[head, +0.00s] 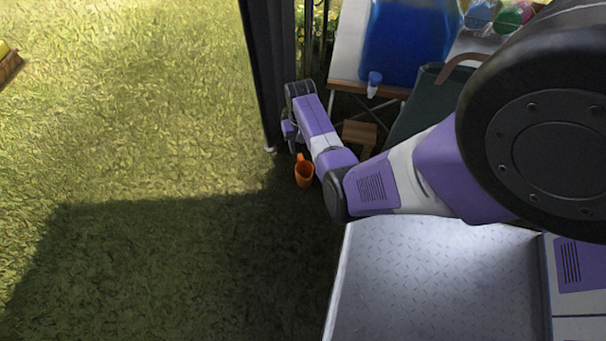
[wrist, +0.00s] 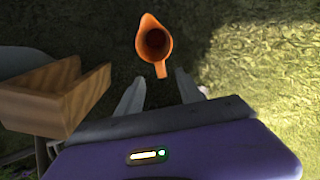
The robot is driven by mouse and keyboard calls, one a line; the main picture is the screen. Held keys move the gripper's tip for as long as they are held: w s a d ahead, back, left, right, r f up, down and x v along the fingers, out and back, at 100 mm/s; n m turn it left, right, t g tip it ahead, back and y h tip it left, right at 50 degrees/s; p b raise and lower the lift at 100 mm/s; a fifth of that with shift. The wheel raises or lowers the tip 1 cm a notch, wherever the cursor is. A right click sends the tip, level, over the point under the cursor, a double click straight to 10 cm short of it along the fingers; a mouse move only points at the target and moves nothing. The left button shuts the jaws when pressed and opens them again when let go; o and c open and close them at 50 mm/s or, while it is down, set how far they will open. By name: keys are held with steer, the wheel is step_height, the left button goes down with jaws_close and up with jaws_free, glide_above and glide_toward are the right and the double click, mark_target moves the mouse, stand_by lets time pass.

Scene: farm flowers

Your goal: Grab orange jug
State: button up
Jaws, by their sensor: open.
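The orange jug (head: 304,172) stands on the grass in shade, just left of my arm in the head view. In the wrist view the orange jug (wrist: 153,44) is seen from above, with its spout pointing away and its handle toward my gripper. My gripper (wrist: 158,88) is open and empty, its two fingers pointing toward the jug. The handle's end lies near the gap between the fingertips; I cannot tell the height between them. In the head view my gripper's fingers are hidden by my arm.
A wooden box-like piece (wrist: 50,92) is close to the left finger; a wooden piece also shows in the head view (head: 359,133). A dark post (head: 269,70) stands beside my arm. A table with a blue container (head: 408,42) is behind. Open grass (head: 150,130) lies left.

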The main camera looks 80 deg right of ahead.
mark_target(301, 159)
step_height(301, 159, down, 7)
steer(key=b, duration=0.5)
steer(key=shift+d+f, duration=0.15)
steer(key=shift+f, duration=0.05)
steer(key=shift+r, duration=0.1)
steer(key=shift+c, duration=0.4)
jaws_close()
stand_by(0.7)
